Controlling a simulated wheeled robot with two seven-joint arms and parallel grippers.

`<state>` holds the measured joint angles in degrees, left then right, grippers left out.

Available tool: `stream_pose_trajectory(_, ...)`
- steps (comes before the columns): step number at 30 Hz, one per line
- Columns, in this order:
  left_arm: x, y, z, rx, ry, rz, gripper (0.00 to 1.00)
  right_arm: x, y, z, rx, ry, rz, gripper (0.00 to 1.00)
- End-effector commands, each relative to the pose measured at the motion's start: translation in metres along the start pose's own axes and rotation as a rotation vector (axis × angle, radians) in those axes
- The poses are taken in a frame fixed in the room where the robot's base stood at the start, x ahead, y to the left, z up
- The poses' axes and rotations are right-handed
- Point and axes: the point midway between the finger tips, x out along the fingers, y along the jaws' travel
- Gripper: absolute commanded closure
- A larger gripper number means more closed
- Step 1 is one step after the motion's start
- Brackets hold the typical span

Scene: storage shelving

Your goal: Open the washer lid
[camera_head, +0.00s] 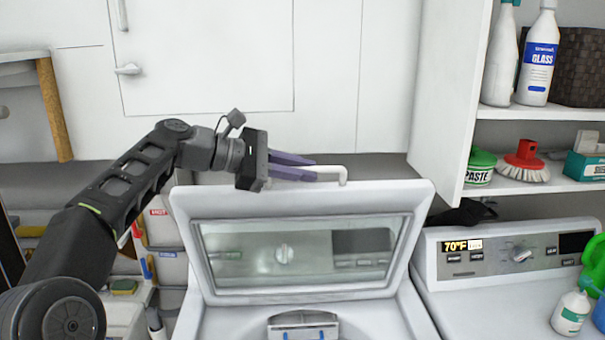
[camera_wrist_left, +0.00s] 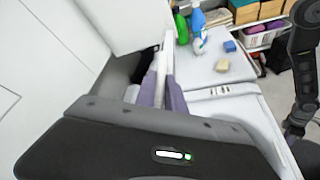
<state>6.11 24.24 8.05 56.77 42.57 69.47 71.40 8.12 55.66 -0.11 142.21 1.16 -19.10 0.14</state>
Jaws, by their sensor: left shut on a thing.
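The white washer lid (camera_head: 300,203) stands raised, tilted steeply up behind the washer opening (camera_head: 303,322), with its glass window facing me. A white handle (camera_head: 333,169) is at the lid's top edge. My left gripper (camera_head: 306,168) reaches in from the left above that edge, its purple fingers shut on the handle. In the left wrist view, the fingers (camera_wrist_left: 162,93) lie along the white handle bar (camera_wrist_left: 163,65). My right gripper is in neither view.
White cabinets (camera_head: 205,60) stand close behind the lid. A second machine with a control panel (camera_head: 510,255) stands right. Shelving with bins is at the left.

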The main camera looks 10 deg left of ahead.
Motion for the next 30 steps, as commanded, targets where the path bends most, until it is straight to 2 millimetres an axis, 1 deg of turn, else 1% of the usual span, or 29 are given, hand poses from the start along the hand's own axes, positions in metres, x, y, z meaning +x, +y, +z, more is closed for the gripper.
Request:
stream_pose_trajectory(1, 0.0013, -0.0017, -0.0072, -0.009, 0.009, -0.004, 1.00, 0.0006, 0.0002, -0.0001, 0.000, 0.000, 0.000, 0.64)
stream_pose_trajectory(8, 0.0015, -0.0021, -0.0077, -0.009, 0.010, -0.004, 1.00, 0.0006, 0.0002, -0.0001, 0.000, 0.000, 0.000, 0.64)
stream_pose_trajectory(9, 0.0016, -0.0022, -0.0077, -0.009, 0.010, -0.005, 0.83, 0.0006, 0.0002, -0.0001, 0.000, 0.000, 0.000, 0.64)
stream_pose_trajectory(16, 0.0010, -0.0014, -0.0040, -0.004, 0.005, -0.003, 0.65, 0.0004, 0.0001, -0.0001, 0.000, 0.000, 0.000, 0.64)
stream_pose_trajectory(30, -0.0007, -0.0007, -0.0017, -0.001, 0.002, -0.001, 0.65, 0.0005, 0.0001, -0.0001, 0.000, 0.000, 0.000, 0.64)
